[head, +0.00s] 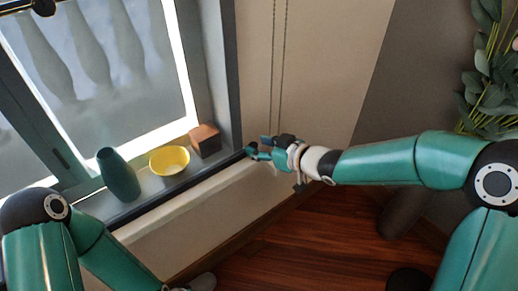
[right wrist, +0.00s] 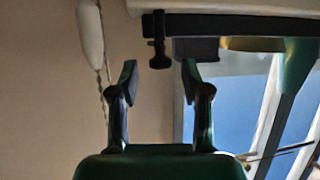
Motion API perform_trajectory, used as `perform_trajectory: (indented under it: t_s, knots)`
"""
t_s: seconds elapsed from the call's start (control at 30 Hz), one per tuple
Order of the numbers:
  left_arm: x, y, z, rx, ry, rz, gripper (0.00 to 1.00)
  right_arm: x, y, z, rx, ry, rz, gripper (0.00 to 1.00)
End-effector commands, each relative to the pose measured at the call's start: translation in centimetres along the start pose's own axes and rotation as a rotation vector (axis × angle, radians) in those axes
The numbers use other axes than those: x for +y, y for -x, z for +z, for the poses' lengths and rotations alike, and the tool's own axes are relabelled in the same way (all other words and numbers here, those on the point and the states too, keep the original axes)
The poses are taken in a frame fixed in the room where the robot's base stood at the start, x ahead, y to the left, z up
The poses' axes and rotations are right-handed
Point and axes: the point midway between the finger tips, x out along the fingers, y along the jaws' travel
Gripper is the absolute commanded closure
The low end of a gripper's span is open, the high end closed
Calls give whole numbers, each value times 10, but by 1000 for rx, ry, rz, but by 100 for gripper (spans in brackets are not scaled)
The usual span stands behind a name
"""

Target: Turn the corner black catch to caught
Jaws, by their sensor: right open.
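The black catch (right wrist: 160,45) shows in the right wrist view as a small dark stem with a wider knob at its end, at the corner of a dark ledge (right wrist: 228,25). My right gripper (right wrist: 160,80) is open and empty, and the catch lies in line with the gap between its fingertips, apart from both as far as I can see. In the head view my right gripper (head: 254,151) is at the right end of the window sill (head: 215,162); I cannot make out the catch there.
On the sill stand a dark green vase (head: 119,174), a yellow bowl (head: 169,160) and an orange-brown block (head: 205,140). Thin cords (head: 278,65) hang beside the window, above my right gripper; a white cord weight (right wrist: 90,32) shows in the wrist view. A leafy plant (head: 490,85) is at far right.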

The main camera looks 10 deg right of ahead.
Motion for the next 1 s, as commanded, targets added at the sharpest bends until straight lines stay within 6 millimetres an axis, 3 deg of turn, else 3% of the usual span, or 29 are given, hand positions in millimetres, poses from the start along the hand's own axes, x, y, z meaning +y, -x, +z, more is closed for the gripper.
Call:
perform_trajectory:
  t_s: [0.4, 0.7, 0.87, 1.0]
  knots:
    - [-1, -2, 0, 0, 0, 0, 100, 0, -8, 0, 0, 0, 0, 53]
    - [-1, -2, 0, 0, 0, 0, 100, 0, -8, 0, 0, 0, 0, 100]
    - [1, 2, 0, 0, 0, 0, 100, 0, -7, -2, -1, 2, -3, 100]
    - [7, 19, 0, 0, 0, 0, 100, 3, -7, -6, -3, 12, -22, 100]
